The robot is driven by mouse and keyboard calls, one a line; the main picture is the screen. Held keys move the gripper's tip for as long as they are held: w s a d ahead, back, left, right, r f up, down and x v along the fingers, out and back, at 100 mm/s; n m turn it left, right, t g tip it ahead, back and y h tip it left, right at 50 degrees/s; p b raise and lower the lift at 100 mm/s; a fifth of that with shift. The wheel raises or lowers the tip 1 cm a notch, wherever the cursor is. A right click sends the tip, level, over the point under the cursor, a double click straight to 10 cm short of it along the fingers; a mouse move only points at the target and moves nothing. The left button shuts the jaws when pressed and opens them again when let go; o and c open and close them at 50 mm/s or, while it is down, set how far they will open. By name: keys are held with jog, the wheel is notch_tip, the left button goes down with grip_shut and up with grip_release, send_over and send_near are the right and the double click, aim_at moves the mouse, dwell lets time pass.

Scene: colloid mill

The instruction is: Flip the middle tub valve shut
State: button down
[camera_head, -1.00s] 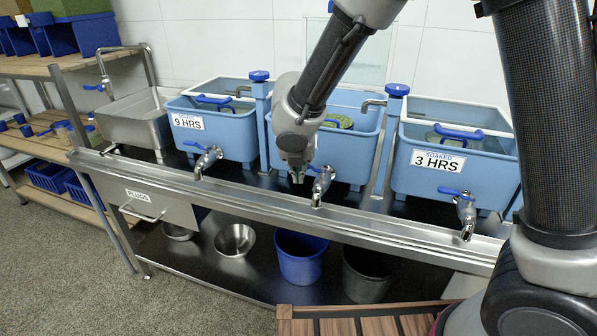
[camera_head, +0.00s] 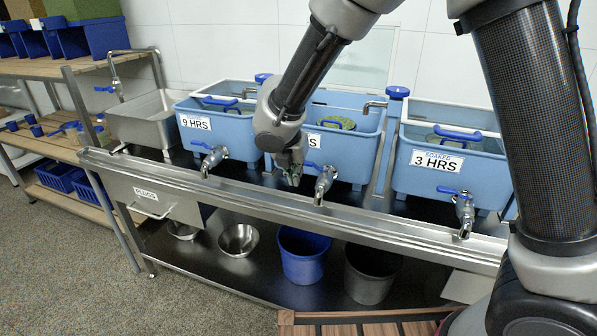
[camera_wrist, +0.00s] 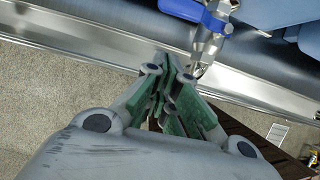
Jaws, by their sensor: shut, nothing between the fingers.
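The middle tub (camera_head: 340,150) is light blue, its label partly hidden by my arm. Its metal valve (camera_head: 323,185) has a blue lever handle (camera_head: 313,168) that points to the left from the tap body. My gripper (camera_head: 293,180) is shut and empty, just left of the middle valve and close to the end of its lever; I cannot tell whether they touch. In the wrist view the shut green-padded fingers (camera_wrist: 172,85) sit below the valve (camera_wrist: 208,45) and its blue handle (camera_wrist: 190,10), which the top edge cuts off.
The left tub (camera_head: 215,128) reads 9 HRS and the right tub (camera_head: 450,165) reads 3 HRS, each with its own valve. A steel ledge (camera_head: 390,232) runs along the front. Below stand a blue bucket (camera_head: 302,262), a dark bucket (camera_head: 368,275) and a steel bowl (camera_head: 238,240).

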jog(key=v, duration=0.9)
jog(key=s+d+r+m, duration=0.3)
jog(key=s+d+m, duration=0.4)
jog(key=d+m, duration=0.3)
jog(key=s+d+r+m+y, duration=0.1)
jog(key=s+d+r+m, duration=0.2)
jog(key=s+d+m, duration=0.4)
jog(key=s+d+r+m, duration=0.3)
jog(key=s+d+m, duration=0.4)
jog(key=d+m, duration=0.8)
jog(key=d, duration=0.6)
jog(key=shift+r, duration=0.35)
jog(key=c, duration=2.2)
grip_release()
jog(key=shift+s+a, duration=0.1)
